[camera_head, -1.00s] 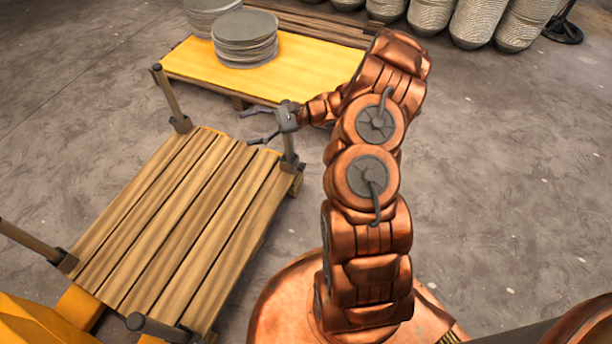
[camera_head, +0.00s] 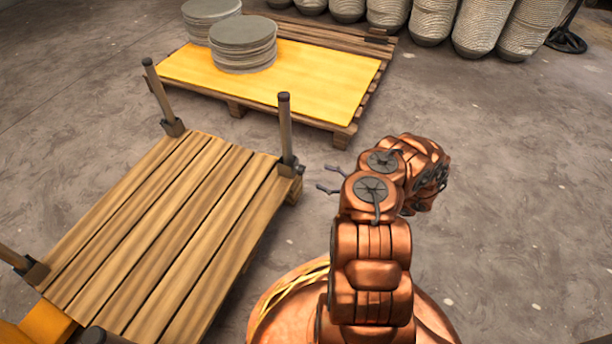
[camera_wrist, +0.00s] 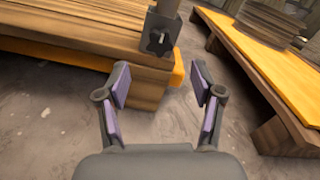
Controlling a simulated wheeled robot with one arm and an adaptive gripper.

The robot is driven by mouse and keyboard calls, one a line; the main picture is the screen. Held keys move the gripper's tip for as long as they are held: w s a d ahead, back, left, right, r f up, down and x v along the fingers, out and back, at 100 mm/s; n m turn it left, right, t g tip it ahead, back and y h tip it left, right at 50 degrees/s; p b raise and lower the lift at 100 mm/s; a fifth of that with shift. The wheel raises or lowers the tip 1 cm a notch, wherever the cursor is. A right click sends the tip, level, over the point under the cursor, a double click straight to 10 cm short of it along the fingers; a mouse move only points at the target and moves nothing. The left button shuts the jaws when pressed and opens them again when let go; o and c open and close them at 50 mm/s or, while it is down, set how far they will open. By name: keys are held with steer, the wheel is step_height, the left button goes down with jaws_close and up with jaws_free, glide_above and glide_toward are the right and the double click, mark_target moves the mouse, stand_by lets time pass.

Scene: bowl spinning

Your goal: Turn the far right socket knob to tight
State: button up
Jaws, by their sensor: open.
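The wooden platform (camera_head: 165,225) carries a post in a dark socket at each visible corner. The far right socket (camera_head: 288,167) holds an upright post (camera_head: 285,125). In the wrist view, that socket shows a dark star-shaped knob (camera_wrist: 158,43) with a pale mark on its face. My gripper (camera_head: 327,178) is to the right of the socket, apart from it. In the wrist view, my gripper (camera_wrist: 161,84) has its purple-padded fingers spread, with nothing between them. The knob lies beyond and above the fingertips in the picture. The head view does not show the knob's face clearly.
A pallet with a yellow top (camera_head: 325,88) stands behind, carrying stacks of grey discs (camera_head: 243,45). Several ribbed containers (camera_head: 430,22) line the back. Bare floor (camera_head: 490,200) lies to the right.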

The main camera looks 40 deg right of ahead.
mark_target(304, 171)
steer(key=shift+b+x, duration=1.65)
steer(key=shift+x, duration=2.15)
steer(key=shift+c, duration=0.2)
steer(key=c, duration=1.1)
